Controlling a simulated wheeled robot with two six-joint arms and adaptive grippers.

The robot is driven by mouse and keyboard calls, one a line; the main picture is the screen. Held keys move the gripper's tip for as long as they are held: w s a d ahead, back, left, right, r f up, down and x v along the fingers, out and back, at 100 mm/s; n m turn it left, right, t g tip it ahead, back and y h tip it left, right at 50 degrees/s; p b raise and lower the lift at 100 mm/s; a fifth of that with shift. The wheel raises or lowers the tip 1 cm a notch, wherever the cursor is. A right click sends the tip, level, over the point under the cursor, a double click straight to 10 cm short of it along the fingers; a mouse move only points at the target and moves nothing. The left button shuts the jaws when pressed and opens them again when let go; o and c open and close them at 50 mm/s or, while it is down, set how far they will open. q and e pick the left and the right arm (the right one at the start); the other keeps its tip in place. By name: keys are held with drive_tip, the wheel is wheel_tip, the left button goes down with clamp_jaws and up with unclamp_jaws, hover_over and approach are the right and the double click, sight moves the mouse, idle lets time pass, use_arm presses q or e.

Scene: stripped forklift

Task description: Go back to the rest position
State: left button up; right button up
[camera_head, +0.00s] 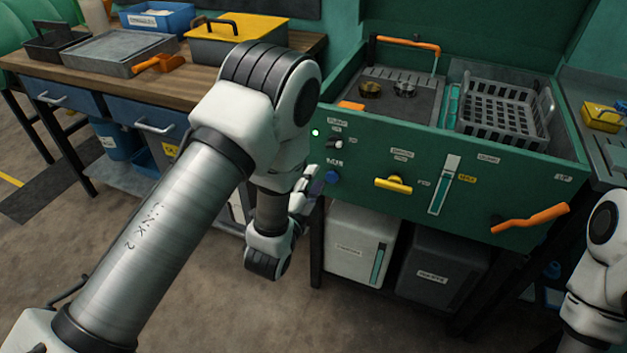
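My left arm reaches in from the lower left and bends down in front of the green machine (370,215). My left gripper (309,190) is small in view beside the wrist, partly hidden by my arm. Its tips are close to the left part of the front panel, near a blue knob (333,177). I cannot tell whether it touches the knob or whether its fingers are open or shut. Only links of my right arm show at the lower right edge. My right gripper is out of view.
The panel carries a yellow handle (393,184) and an orange lever (530,218). A grey basket (505,108) sits in the machine's top. Bins stand under the machine. Floor at lower centre is clear.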

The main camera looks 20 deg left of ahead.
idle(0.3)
use_arm(q)
drive_tip(key=s+a+f+n+g+y+p, duration=0.1)
drive_tip(key=s+a+f+n+g+p, duration=0.35)
drive_tip(key=s+f+g+p, duration=0.55)
drive_tip(key=s+f+n+g, duration=0.3)
drive_tip(key=s+n+g, duration=0.1)
drive_tip(key=s, duration=0.7)
drive_tip(key=s+f+n+g, duration=0.3)
drive_tip(key=s+n, duration=0.3)
drive_tip(key=s, duration=0.6)
drive_tip(key=shift+g+h+b, duration=0.3)
drive_tip(key=shift+g+b, duration=0.05)
drive_tip(key=shift+g, duration=0.15)
